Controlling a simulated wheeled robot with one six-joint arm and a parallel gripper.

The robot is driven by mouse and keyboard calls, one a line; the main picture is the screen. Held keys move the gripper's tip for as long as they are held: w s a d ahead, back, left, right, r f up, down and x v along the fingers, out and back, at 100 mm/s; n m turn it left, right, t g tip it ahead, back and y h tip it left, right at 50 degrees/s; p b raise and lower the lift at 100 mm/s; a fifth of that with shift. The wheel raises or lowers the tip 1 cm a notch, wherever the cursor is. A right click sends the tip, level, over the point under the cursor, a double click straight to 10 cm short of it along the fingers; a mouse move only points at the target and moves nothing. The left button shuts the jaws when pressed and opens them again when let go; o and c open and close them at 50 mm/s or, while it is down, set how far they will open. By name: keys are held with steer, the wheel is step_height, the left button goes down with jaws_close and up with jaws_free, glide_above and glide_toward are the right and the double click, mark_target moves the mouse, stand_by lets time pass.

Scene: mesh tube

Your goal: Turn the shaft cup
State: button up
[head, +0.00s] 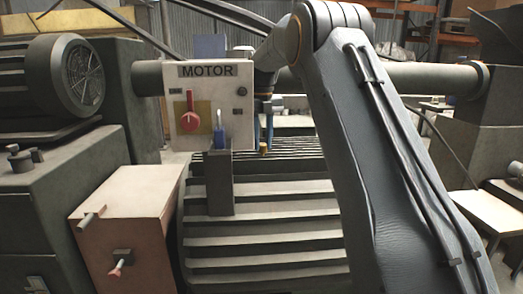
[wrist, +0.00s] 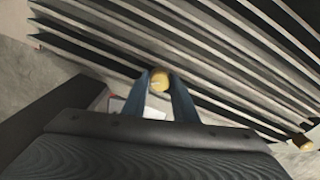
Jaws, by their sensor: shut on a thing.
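The shaft cup (wrist: 160,79) is a small round brass-yellow piece seen between my fingertips in the wrist view. It also shows as a small yellow spot (head: 263,150) below my fingers in the head view. My gripper (head: 263,139) points down beside the motor panel, with two blue fingers. In the wrist view my gripper (wrist: 161,88) is shut on the cup, one finger on each side. The cup's lower part and whatever it sits on are hidden.
A ribbed grey housing (head: 265,222) lies below and around the cup. The MOTOR panel (head: 210,105) with a red knob stands close left of my gripper. A second brass piece (wrist: 302,140) shows at right in the wrist view. A thick horizontal pipe (head: 430,77) runs behind.

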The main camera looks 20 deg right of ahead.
mark_target(263, 144)
steer(key=shift+r+b, duration=0.15)
steer(key=shift+b, duration=0.6)
steer(key=o, duration=1)
steer(key=shift+o, duration=0.2)
step_height(263, 144, up, 8)
steer(key=shift+f+p, duration=0.2)
steer(key=shift+p, duration=0.25)
